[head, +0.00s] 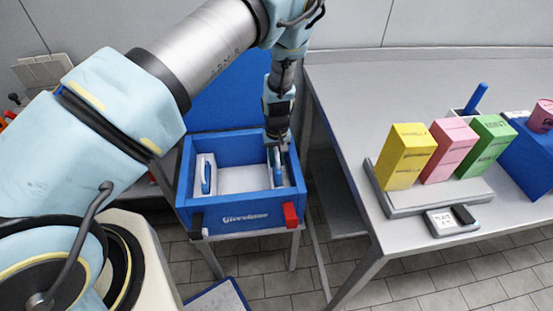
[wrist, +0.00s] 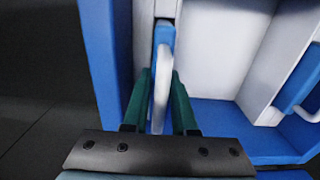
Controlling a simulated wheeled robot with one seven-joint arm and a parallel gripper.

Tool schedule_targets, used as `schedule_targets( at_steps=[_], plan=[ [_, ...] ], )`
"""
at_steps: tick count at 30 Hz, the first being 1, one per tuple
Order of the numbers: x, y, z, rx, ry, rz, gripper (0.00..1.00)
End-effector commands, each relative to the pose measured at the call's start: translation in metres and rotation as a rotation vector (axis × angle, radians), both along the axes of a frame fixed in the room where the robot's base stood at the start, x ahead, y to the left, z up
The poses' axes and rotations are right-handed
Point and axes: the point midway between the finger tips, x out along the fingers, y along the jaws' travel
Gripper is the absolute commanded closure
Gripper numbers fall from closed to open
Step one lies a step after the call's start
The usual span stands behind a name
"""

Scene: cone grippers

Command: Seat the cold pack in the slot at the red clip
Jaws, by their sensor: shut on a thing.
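The blue cool box (head: 235,221) stands open on a stand, with its lid raised behind. The red clip (head: 290,214) is on its front right corner. My gripper (head: 277,150) reaches down inside the box's right side. It is shut on the cold pack (head: 278,174), a slim blue piece. In the wrist view the fingers (wrist: 162,105) close on its white handle (wrist: 162,75), with blue pack body beyond. The pack is upright at the white slot by the right wall. How deep it sits, and whether it touches the bottom, I cannot tell.
A second blue pack (head: 206,176) stands in the white slot at the box's left, and a dark clip (head: 197,221) is at the front left. The box's middle is clear. The grey table (head: 345,115) at right carries yellow, pink and green cartons (head: 487,143).

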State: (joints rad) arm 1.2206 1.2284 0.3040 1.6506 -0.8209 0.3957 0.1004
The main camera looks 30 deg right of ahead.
Motion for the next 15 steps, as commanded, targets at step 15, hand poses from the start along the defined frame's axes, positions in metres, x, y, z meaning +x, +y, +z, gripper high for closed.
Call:
schedule_targets(
  at_steps=[15],
  plan=[
    [0.0, 0.0, -0.012, -0.001, 0.0, 0.0, 1.0]
  ],
)
